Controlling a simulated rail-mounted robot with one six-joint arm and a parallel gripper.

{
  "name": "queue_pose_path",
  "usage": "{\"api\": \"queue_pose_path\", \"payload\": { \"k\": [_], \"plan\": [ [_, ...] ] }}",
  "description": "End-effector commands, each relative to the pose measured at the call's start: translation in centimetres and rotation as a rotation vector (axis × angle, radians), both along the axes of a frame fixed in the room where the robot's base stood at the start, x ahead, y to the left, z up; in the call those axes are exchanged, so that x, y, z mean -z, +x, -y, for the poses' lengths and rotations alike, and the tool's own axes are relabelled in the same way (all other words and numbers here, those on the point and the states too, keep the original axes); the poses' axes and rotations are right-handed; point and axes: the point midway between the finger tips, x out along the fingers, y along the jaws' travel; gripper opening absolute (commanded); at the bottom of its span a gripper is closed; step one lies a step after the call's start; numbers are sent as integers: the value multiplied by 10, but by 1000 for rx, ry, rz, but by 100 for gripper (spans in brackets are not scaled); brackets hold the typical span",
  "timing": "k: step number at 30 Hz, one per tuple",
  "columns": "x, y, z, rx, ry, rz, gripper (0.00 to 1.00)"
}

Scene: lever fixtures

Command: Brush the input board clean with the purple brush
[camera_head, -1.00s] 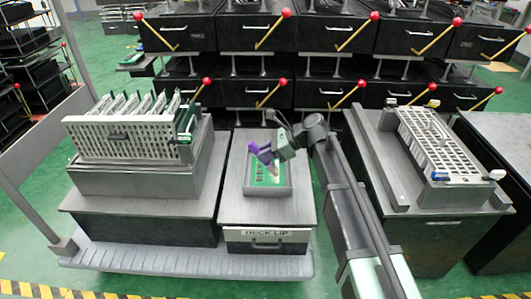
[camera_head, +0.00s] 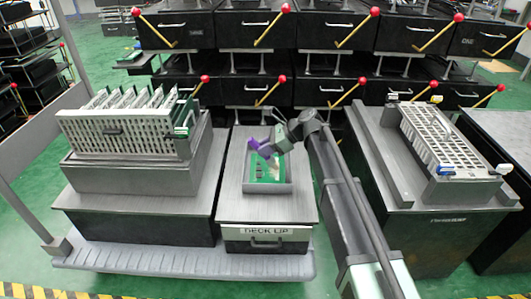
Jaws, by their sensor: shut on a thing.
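The green input board (camera_head: 258,168) lies in a grey shallow tray (camera_head: 268,188) on the middle table. The purple brush (camera_head: 262,148) is in my gripper (camera_head: 275,146), tilted over the board. Its pale bristle end (camera_head: 273,168) points down at the board's right part. I cannot tell whether the bristles touch the board. My gripper is shut on the brush, and the arm reaches in from the lower right. The brush and gripper hide part of the board.
A perforated rack with several upright boards (camera_head: 125,135) stands on the left table. A long white rack (camera_head: 440,140) lies on the right table. Behind are black drawer units with yellow levers and red knobs (camera_head: 371,11). The middle table's front surface (camera_head: 265,208) is clear.

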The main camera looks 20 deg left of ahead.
Motion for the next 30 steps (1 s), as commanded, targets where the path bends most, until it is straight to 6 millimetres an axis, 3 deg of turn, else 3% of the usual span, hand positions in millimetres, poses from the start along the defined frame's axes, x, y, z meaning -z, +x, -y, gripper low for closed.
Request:
{"api": "queue_pose_path", "payload": {
  "k": [19, 30],
  "plan": [
    [0, 54, -24, -9, 0, 0, 0],
    [0, 19, -12, -7, 0, 0, 0]
  ]
}}
